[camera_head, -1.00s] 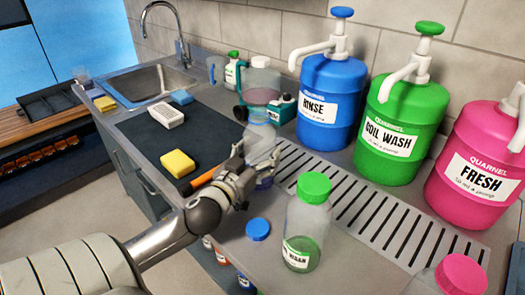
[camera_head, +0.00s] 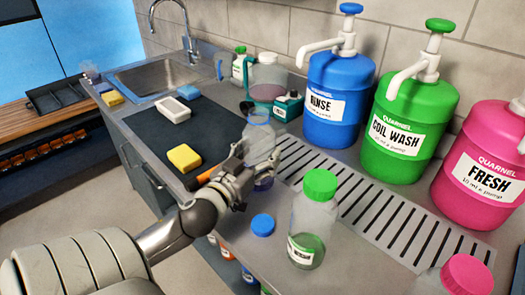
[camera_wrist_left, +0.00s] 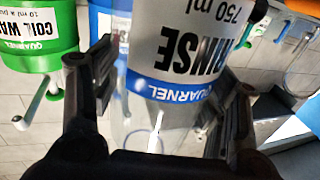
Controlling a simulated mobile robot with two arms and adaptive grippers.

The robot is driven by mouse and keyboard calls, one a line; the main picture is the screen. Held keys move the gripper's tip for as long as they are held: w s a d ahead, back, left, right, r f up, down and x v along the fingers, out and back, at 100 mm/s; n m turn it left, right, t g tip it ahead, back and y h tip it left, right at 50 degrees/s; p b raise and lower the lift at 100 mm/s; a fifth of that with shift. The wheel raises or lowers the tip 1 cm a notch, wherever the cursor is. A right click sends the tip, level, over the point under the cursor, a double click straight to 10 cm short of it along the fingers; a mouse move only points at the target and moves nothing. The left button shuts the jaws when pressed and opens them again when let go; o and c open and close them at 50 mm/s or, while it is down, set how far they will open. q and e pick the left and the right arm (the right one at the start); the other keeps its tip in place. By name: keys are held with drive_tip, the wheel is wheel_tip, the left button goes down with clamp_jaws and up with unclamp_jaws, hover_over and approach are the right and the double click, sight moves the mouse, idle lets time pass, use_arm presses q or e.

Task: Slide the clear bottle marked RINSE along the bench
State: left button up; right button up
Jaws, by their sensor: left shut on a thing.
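The clear RINSE bottle (camera_head: 261,141) stands upright on the bench, just left of the slotted drain grate. Its top looks uncapped. In the left wrist view the bottle (camera_wrist_left: 185,55) fills the middle, with its RINSE label and blue QUARNEL band upside down. My left gripper (camera_head: 243,172) is shut on it from the front left, with a finger on each side in the wrist view (camera_wrist_left: 165,100). The gripper hides part of the bottle's lower body in the head view. My right gripper is not in view.
A green-capped bottle (camera_head: 308,225) and a loose blue cap (camera_head: 262,225) stand near the front. Blue (camera_head: 338,107), green (camera_head: 403,138) and pink (camera_head: 482,175) pump jugs line the wall. A yellow sponge (camera_head: 184,158) lies on the dark mat (camera_head: 150,137) at left.

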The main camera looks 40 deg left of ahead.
sight(247, 161)
use_arm(q)
drive_tip(key=shift+s+a, duration=0.15)
drive_tip(key=shift+s, duration=1.5)
drive_tip(key=shift+s, duration=0.1)
drive_tip(key=shift+s+a+p, duration=0.15)
drive_tip(key=shift+s+p, duration=0.15)
drive_tip(key=shift+s, duration=1.8)
drive_tip(key=o, duration=1.2)
drive_tip(key=shift+s, duration=0.1)
